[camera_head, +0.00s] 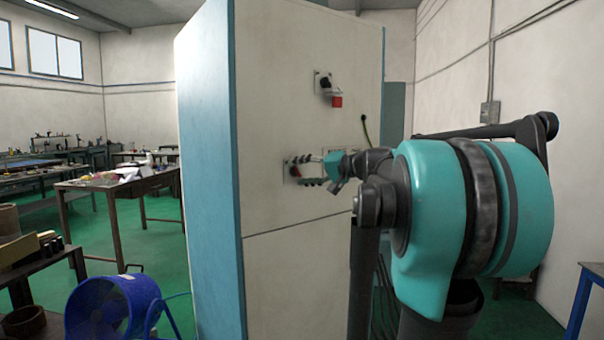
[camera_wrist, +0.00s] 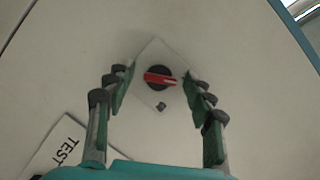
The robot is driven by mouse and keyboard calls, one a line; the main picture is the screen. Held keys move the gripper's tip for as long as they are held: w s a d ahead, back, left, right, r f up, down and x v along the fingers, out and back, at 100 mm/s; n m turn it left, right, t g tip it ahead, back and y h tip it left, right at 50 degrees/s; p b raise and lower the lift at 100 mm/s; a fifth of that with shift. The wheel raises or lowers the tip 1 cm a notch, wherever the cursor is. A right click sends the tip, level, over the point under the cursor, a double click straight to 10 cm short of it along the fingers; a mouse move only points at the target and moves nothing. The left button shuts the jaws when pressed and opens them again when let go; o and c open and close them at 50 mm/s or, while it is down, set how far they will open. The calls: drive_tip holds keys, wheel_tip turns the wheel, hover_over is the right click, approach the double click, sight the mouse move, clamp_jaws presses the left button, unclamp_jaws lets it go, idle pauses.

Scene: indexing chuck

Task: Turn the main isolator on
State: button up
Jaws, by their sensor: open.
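A rotary switch with a red handle on a black round base (camera_wrist: 160,77) sits on a pale square plate on the cabinet front. In the wrist view its handle lies roughly sideways, tilted slightly. My gripper (camera_wrist: 156,82) is open, its fingers spread to the left and right of the switch, with visible gaps to it. In the head view my gripper (camera_head: 305,170) is at the lower switch plate (camera_head: 289,174), which it partly hides. Another black knob (camera_head: 325,82) with a red piece (camera_head: 337,101) below it is higher on the cabinet. No on or off marking is readable.
The tall white cabinet (camera_head: 290,215) with a blue side edge fills the middle. A blue fan (camera_head: 110,308) is on the floor left; benches (camera_head: 115,183) stand behind.

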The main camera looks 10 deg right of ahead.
drive_tip(key=c, duration=1.1)
drive_tip(key=m+t+y, duration=0.1)
drive_tip(key=m, duration=0.2)
drive_tip(key=m+t+y, duration=0.1)
drive_tip(key=m, duration=0.3)
drive_tip(key=m+t+y, duration=0.1)
drive_tip(key=m, duration=0.3)
drive_tip(key=shift+f, duration=0.25)
idle(0.4)
drive_tip(key=o, duration=1.1)
